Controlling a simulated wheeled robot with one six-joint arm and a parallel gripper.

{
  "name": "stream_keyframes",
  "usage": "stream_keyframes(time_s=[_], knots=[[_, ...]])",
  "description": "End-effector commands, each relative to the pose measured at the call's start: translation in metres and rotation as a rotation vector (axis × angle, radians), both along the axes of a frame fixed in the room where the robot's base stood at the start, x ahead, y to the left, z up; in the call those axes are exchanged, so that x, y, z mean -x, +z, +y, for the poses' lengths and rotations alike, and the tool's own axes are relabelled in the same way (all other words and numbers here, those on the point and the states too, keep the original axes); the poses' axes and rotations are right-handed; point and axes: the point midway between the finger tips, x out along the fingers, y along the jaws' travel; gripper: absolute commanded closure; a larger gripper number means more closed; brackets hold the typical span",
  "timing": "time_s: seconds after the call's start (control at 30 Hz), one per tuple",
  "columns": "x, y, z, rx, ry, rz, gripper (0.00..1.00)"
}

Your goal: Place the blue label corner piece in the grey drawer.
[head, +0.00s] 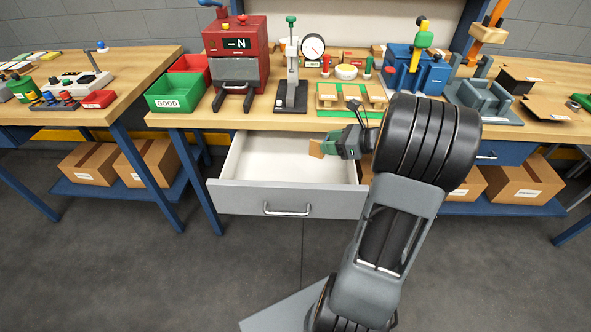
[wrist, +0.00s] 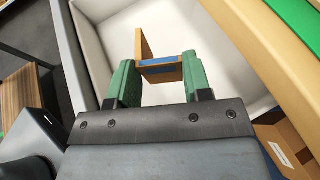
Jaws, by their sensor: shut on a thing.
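The grey drawer (head: 235,199) is pulled open under the workbench, with a white, empty-looking inside. Its inside also shows in the wrist view (wrist: 215,50). My gripper (head: 333,148) is over the right part of the open drawer. In the wrist view, my green-fingered gripper (wrist: 161,78) is shut on the blue label corner piece (wrist: 162,68), a tan L-shaped piece with a blue strip. In the head view, the tan corner piece (head: 316,149) sticks out to the left of the fingers. The exact gap between the piece and the drawer floor cannot be told.
The workbench top (head: 190,119) above the drawer holds a red press (head: 237,60), a dial gauge (head: 313,47), a green GOOD bin (head: 174,92) and blue fixtures. Cardboard boxes (head: 515,182) stand on the lower shelf. The left of the drawer is clear.

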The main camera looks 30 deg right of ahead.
Motion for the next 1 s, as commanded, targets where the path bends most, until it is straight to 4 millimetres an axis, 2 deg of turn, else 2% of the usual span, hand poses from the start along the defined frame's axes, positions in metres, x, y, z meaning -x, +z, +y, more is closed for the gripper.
stream_keyframes(time_s=[0.03,0.13,0.33,0.5,0.77,0.87,1.0], knots=[[-0.009,-0.008,0.013,-0.002,0.007,0.002,0.76],[-0.026,-0.02,0.032,-0.003,0.006,0.002,0.76],[-0.046,-0.052,0.055,-0.003,0.003,0.003,0.76],[-0.056,-0.067,0.065,-0.002,0.001,0.002,0.76],[-0.061,-0.075,0.07,-0.001,0.0,0.001,0.76],[-0.065,-0.084,0.075,-0.002,0.002,0.003,0.76],[-0.064,-0.105,0.074,-0.002,-0.002,0.003,0.76]])
